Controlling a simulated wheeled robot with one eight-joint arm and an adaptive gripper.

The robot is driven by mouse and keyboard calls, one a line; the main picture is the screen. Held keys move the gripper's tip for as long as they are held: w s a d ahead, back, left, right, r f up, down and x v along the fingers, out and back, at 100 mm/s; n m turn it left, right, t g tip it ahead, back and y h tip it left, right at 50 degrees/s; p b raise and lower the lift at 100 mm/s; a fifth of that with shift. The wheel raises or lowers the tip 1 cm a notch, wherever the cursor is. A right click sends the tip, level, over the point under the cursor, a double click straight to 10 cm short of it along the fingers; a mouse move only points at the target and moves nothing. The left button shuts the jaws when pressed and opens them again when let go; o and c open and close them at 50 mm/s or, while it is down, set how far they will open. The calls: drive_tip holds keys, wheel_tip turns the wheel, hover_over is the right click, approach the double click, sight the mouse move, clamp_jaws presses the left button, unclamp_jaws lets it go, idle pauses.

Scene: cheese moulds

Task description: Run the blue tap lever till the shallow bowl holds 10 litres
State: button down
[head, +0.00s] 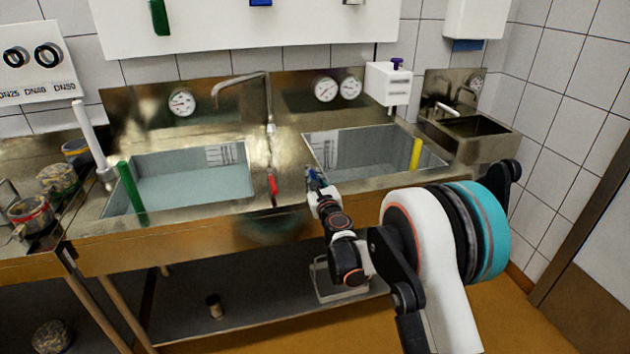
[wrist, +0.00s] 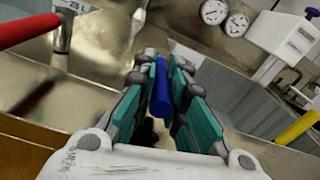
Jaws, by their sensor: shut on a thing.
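The blue tap lever (wrist: 161,92) is an upright blue rod between the teal finger pads of my gripper (wrist: 168,95) in the wrist view. My gripper is shut on it. In the head view my gripper (head: 314,178) is at the front-left rim of the right basin, and the lever is mostly hidden by the fingers. The left basin (head: 185,178) shows a pale bluish, flat surface. The right basin (head: 360,152) is grey inside, with a scale on its wall. I cannot tell which one is the shallow bowl, nor whether water is running.
A red lever (head: 273,186) stands between the basins, left of my gripper; a bent spout (head: 242,78) rises behind it. A white dispenser (head: 388,84) and dials are behind.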

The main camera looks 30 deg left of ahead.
drive_tip(key=shift+f, duration=0.1)
drive_tip(key=c, duration=1.6)
unclamp_jaws()
drive_tip(key=shift+s, duration=0.1)
drive_tip(key=shift+o, duration=0.2)
drive_tip(key=v, duration=1.2)
